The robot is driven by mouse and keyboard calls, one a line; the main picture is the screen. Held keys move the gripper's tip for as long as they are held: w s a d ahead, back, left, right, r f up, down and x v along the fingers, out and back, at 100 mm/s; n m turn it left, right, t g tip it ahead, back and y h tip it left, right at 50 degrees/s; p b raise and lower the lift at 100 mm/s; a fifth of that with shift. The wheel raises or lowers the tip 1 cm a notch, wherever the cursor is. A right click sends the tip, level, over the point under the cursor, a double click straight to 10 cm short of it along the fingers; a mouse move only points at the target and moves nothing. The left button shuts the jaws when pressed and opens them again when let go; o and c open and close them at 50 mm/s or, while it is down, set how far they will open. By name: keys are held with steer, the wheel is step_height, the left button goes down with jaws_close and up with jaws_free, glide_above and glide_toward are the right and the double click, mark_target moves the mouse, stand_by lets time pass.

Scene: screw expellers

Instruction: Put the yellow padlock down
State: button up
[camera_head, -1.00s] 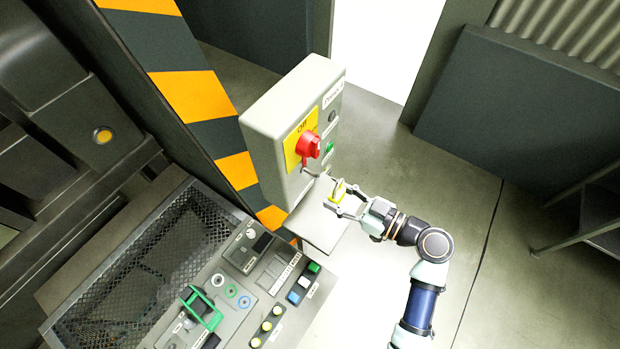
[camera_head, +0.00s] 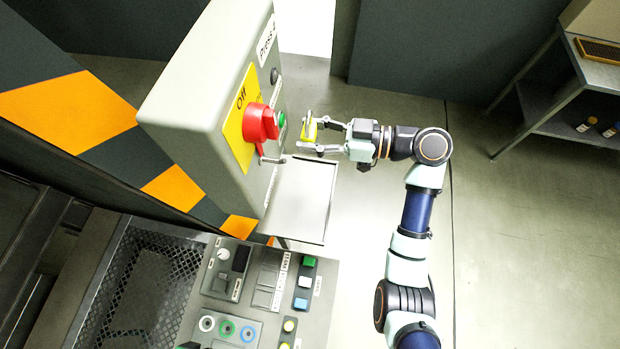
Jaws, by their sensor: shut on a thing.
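The yellow padlock (camera_head: 310,129) is small and sits between the fingertips of my gripper (camera_head: 318,137). My gripper is shut on it and holds it just right of the grey switch box (camera_head: 193,110). The box has a red rotary switch (camera_head: 260,122) on a yellow plate marked "Off". A flat grey shelf (camera_head: 302,203) juts out below the box, lower in the picture than the padlock. The padlock appears apart from the box and the shelf. Part of it is hidden by the fingers.
A control panel (camera_head: 262,299) with several buttons lies below the shelf. An orange and dark striped beam (camera_head: 70,110) runs behind the box on the left. A metal rack (camera_head: 560,118) stands at the far right. The floor between is clear.

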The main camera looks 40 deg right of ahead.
mark_target(312, 183)
step_height(312, 183, down, 20)
steer(key=b, duration=0.3)
steer(key=shift+s, duration=0.15)
steer(key=shift+f, duration=0.1)
steer(key=o, duration=1.1)
steer(key=shift+r, duration=0.3)
steer(key=v, duration=1.2)
steer(key=shift+d+f, duration=0.1)
